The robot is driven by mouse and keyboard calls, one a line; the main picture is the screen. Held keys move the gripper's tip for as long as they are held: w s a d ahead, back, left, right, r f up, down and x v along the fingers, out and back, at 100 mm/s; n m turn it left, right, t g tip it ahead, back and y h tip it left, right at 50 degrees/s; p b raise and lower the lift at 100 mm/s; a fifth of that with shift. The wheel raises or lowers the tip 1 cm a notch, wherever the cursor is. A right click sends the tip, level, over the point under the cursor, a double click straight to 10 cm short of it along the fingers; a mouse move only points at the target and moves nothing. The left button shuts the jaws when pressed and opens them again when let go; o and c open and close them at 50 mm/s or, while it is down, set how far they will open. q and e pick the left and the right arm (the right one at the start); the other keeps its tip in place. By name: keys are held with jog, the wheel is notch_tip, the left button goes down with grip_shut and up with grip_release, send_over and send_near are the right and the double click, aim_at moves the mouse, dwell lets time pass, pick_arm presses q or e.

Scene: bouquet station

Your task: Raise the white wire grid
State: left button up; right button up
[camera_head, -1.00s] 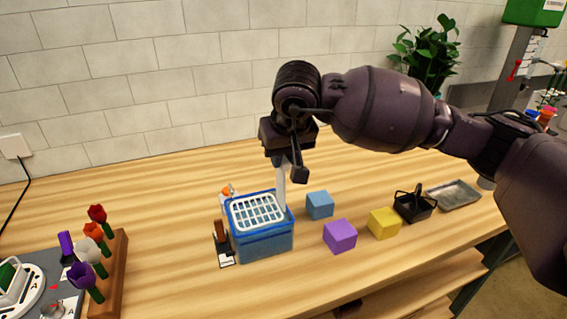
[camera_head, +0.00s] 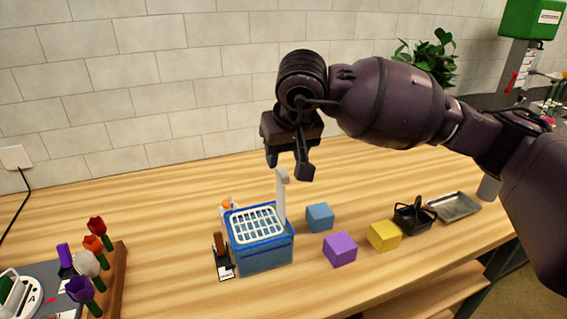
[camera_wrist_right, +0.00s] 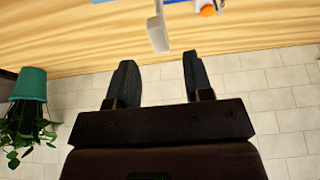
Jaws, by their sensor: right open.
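The white wire grid (camera_head: 257,224) lies in the top of the blue basket (camera_head: 264,257), about level with its rim. A white upright handle (camera_head: 281,200) stands at the basket's back right corner; its join with the grid is not clear. My right gripper (camera_head: 288,167) is open and empty, just above the handle's top. In the right wrist view my gripper (camera_wrist_right: 159,62) has its fingers spread, with the handle (camera_wrist_right: 158,34) beyond the tips and not between them. My left gripper is not in view.
Blue (camera_head: 320,217), purple (camera_head: 340,249) and yellow (camera_head: 384,236) cubes stand right of the basket. A black caddy (camera_head: 413,215) and grey tray (camera_head: 455,207) are farther right. A brown-handled tool (camera_head: 221,255) lies left of the basket. Flowers (camera_head: 88,262) stand at far left.

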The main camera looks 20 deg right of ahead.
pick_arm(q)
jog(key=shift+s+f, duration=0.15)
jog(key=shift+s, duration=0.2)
pick_arm(e)
jog(key=v, duration=0.7)
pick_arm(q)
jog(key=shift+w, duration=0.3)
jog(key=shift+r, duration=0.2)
